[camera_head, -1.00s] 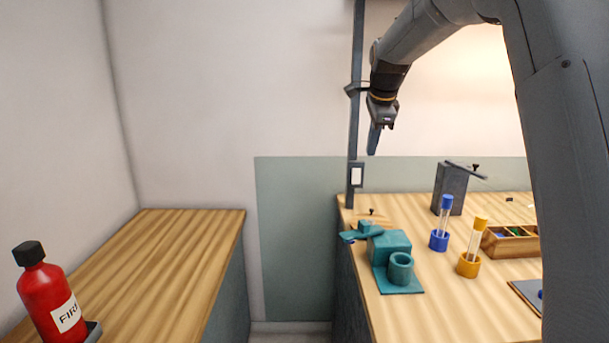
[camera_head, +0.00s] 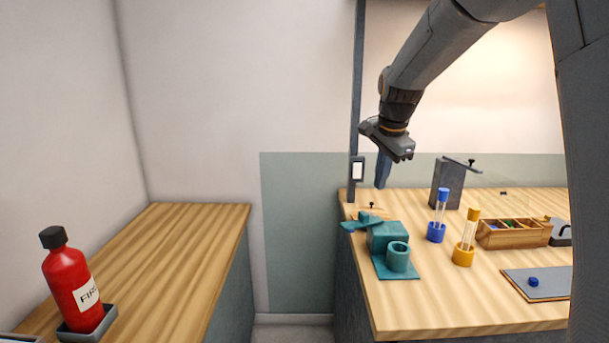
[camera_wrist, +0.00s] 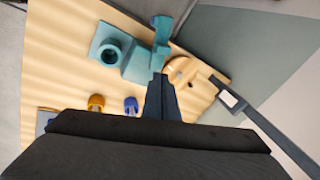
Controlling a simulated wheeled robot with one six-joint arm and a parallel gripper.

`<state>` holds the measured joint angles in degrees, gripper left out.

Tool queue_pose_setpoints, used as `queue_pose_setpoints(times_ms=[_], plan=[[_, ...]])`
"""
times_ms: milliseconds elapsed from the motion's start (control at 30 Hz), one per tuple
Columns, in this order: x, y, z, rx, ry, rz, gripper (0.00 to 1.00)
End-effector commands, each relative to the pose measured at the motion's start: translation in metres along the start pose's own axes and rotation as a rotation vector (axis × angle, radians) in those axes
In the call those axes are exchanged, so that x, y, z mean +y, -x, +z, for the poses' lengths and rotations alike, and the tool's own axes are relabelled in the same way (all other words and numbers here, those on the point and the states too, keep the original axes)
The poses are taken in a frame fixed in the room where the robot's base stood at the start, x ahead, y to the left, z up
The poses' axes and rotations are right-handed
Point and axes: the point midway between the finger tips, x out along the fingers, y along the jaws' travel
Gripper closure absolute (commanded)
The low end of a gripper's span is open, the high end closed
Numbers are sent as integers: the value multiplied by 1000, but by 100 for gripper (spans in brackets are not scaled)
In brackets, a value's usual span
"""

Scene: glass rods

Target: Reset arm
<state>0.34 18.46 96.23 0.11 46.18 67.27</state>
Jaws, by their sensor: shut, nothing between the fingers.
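My gripper (camera_head: 383,170) hangs in the air above the back left part of the right workbench, with its fingers pointing down. Its fingers are shut and empty, and in the wrist view they show together (camera_wrist: 161,92). Below it stands a teal fixture (camera_head: 388,238) with a round cup and a lever-like top part. The fixture also shows in the wrist view (camera_wrist: 135,65). My gripper is apart from everything on the bench. Part of my arm covers the right side of the head view.
Glass rods stand in a blue holder (camera_head: 436,232) and a yellow holder (camera_head: 463,256). Behind are a grey block (camera_head: 447,186) and a wooden tray (camera_head: 513,239). A dark post (camera_head: 357,100) rises beside my gripper. A red extinguisher (camera_head: 75,283) stands on the left bench.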

Motion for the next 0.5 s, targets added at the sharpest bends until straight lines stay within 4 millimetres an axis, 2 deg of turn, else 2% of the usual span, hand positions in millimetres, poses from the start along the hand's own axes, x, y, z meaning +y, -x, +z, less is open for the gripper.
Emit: queue_pose_setpoints(times_ms=[167, 267, 300, 500], plan=[[69, -21, 31, -35, 249, 58, 100], [125, -34, 56, -70, 449, 97, 100], [149, -39, 66, -87, 534, 110, 100], [265, -54, 114, -182, 914, 158, 100]])
